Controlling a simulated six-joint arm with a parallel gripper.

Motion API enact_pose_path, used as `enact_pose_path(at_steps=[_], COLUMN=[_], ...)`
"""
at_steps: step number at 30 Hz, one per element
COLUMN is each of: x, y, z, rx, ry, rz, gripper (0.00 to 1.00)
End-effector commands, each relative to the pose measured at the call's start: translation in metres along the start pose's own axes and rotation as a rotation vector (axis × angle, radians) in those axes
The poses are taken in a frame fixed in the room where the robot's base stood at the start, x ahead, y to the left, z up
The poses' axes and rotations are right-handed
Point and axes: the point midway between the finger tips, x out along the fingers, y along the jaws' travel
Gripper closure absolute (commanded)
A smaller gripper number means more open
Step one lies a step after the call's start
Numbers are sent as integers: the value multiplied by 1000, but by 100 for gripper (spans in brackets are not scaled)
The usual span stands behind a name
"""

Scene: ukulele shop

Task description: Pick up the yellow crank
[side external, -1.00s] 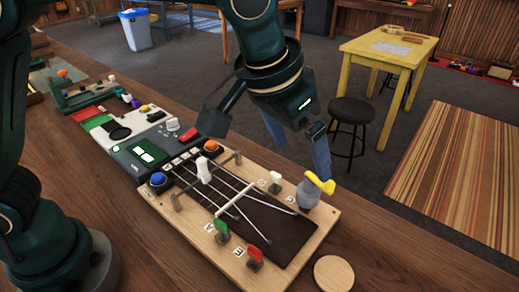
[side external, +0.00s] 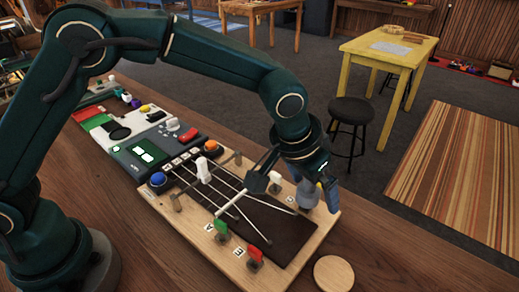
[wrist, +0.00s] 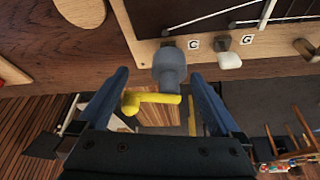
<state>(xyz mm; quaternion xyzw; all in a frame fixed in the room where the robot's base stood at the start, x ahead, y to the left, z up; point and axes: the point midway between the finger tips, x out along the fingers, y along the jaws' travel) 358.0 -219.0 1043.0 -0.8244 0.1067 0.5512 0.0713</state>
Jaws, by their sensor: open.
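The yellow crank (wrist: 152,99) shows in the wrist view, attached at the end of a grey rounded knob (wrist: 168,67) on the board's edge. In the side view the grey knob (side external: 307,194) is partly visible, and the crank is hidden behind my gripper. My gripper (wrist: 160,92) is open, with one blue finger on each side of the crank and knob. I cannot tell whether either finger touches them. In the side view my gripper (side external: 331,200) is lowered at the board's right end.
The wooden board (side external: 195,222) carries strings, a white peg (side external: 203,170), a green peg (side external: 222,227) and a red peg (side external: 254,254). A round wooden disc (side external: 334,273) lies on the bench near its front. A grey panel (side external: 133,165) adjoins the board.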

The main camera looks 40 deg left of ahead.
Motion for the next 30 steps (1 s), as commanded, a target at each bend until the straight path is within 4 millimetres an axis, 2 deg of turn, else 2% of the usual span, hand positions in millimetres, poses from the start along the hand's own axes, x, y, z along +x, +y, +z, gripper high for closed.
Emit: enact_pose_path(at_steps=[6,11,12,13,14,23,30], x=[1,0,0,0,0,-4,-27], y=[0,0,0,0,0,0,0], z=[0,0,0,0,0,-2,-13], rx=[-1,0,0,0,0,-1,-2], ry=[1,1,1,1,1,4,7], rz=[0,0,0,0,0,1,2], gripper=[0,61,76,80,91,91,91])
